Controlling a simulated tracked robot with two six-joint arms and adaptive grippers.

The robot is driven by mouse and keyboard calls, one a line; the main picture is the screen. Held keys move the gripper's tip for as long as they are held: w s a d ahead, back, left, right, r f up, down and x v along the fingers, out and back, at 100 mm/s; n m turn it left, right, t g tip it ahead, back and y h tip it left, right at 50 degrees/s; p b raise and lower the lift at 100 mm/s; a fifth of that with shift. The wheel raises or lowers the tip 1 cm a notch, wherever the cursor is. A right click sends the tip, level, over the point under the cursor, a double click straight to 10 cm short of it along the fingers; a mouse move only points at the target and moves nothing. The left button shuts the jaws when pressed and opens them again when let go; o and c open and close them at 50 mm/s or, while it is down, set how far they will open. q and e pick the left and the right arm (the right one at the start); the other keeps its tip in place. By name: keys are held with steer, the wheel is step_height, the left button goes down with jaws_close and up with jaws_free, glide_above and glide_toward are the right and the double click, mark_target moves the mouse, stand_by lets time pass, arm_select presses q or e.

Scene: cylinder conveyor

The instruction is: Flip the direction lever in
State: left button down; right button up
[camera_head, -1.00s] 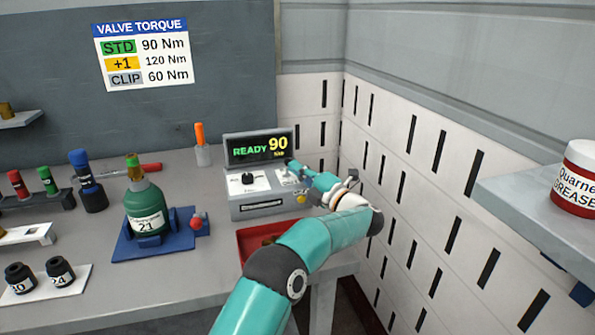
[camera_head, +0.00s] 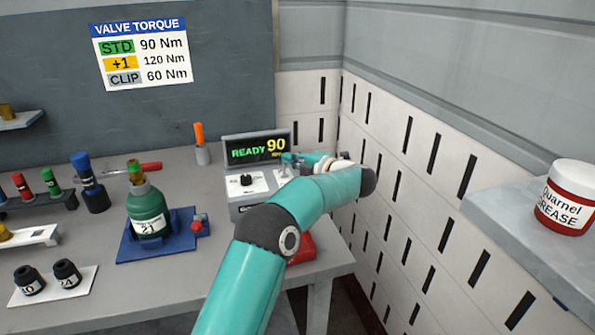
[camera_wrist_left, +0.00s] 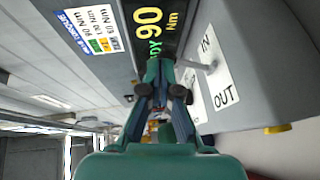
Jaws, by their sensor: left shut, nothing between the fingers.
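The torque controller (camera_head: 236,207) stands at the back right of the bench, its screen (camera_head: 257,149) reading READY 90. In the left wrist view, the grey direction lever (camera_wrist_left: 196,65) sticks out of a white plate (camera_wrist_left: 221,88) marked IN and OUT. Its base lies between the two words; I cannot tell which side it is set to. My left gripper (camera_head: 290,158) is at the right part of the controller, below the screen. In the wrist view the gripper (camera_wrist_left: 160,72) is shut and empty, with its fingertips close beside the lever's free end; contact is unclear.
A green bottle (camera_head: 150,212) sits in a blue holder (camera_head: 145,249) left of my arm. A red tray (camera_head: 301,249) lies partly behind my arm. The slotted wall (camera_head: 420,200) is close on the right. A grease tub (camera_head: 567,198) stands on a shelf.

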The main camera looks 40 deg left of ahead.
arm_select(q)
steer(key=shift+w+d, duration=0.15)
steer(key=shift+d, duration=0.45)
steer(key=s+d+r, duration=0.1)
steer(key=d, duration=0.9)
steer(key=shift+d+r, duration=0.25)
